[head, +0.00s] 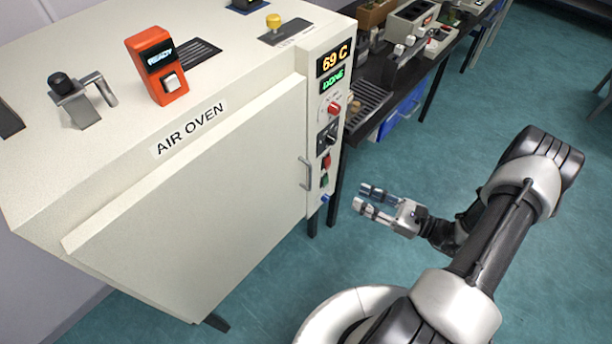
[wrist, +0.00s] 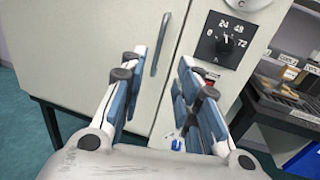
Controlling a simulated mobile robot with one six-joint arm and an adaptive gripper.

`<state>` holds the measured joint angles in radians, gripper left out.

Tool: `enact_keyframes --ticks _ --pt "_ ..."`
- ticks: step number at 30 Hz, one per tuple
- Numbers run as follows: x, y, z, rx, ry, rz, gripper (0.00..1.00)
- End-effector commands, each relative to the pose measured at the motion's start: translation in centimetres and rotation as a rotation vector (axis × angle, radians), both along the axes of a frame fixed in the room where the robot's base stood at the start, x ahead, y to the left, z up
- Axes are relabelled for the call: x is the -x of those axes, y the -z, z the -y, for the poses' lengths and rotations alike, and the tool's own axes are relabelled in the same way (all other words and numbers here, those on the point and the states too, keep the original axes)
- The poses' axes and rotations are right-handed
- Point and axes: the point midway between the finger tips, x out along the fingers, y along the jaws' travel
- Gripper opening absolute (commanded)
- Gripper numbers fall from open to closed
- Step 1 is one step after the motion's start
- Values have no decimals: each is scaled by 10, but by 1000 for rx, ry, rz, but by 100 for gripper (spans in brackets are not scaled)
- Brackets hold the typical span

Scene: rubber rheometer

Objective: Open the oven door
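The air oven is a large cream cabinet with a label on its front. Its door (head: 200,205) is a flat cream panel that looks shut. The door handle (head: 304,173) is a slim grey vertical bar at the door's right edge. In the wrist view the handle (wrist: 161,44) shows beyond and between my fingertips. My gripper (head: 361,198) is open and empty, to the right of the handle and apart from it in the head view. In the wrist view my gripper (wrist: 158,66) has its two fingers spread wide, pointing toward the oven front.
The control panel (head: 329,130) right of the door has displays reading 69 C and DONE, knobs and buttons. An orange READY box (head: 157,66) and a metal fixture (head: 80,98) stand on top. A dark bench (head: 427,66) with instruments lies behind. Floor before the oven is clear.

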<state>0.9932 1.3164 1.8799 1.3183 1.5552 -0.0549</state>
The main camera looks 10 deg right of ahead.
Motion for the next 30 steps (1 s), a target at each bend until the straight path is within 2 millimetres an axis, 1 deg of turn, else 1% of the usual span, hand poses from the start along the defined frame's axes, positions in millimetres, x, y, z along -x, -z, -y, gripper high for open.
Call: enact_keyframes --ticks 2,5,8,21,25,30 --pt "-2 3 -2 -7 9 -2 30" --pt "-9 3 -10 -6 5 -1 30" --pt "-21 3 -24 -6 2 -2 30" --pt "-86 3 -94 -3 0 0 30" --pt "-101 3 -111 -4 1 0 30" --pt "-113 2 -123 -4 5 -2 30"
